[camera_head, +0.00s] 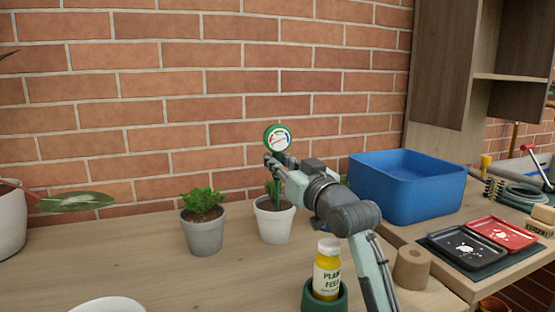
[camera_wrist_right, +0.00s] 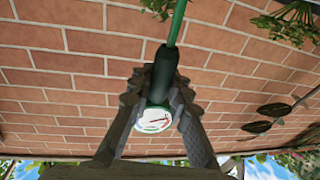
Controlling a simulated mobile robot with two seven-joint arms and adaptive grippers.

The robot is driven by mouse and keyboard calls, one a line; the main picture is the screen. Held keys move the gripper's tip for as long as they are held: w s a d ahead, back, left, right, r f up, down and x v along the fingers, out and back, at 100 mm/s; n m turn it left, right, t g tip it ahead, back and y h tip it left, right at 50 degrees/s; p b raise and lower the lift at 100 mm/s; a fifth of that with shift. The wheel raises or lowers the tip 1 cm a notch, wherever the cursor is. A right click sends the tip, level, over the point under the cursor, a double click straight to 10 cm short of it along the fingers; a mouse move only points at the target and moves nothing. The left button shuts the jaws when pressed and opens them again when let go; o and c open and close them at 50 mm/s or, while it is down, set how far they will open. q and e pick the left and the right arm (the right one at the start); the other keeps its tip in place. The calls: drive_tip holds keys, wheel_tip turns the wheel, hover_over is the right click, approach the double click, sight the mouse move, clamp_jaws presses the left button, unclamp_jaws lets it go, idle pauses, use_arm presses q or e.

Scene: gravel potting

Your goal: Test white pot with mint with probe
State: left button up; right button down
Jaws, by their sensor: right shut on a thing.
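The probe (camera_head: 277,137) has a round green-rimmed dial with a coloured scale. My right gripper (camera_head: 272,163) is shut on it just below the dial, above the white pot (camera_head: 274,224). The probe's green stem points down toward that pot. The pot's plant is mostly hidden behind my gripper, so I cannot tell whether the tip touches soil. In the right wrist view, both fingers of my gripper (camera_wrist_right: 160,92) close around the dark green probe handle (camera_wrist_right: 163,72), and the stem runs up to the top edge. My left gripper is not in view.
A grey pot (camera_head: 205,237) with a leafy plant stands left of the white pot. A yellow plant feed bottle (camera_head: 327,272) in a green holder stands in front. A blue bin (camera_head: 407,190) and black (camera_head: 466,252) and red (camera_head: 502,234) trays are at right. A brick wall rises behind.

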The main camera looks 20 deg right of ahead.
drive_tip(key=shift+f+b, duration=0.4)
drive_tip(key=shift+f, duration=0.55)
drive_tip(key=shift+r, duration=0.1)
idle(2.5)
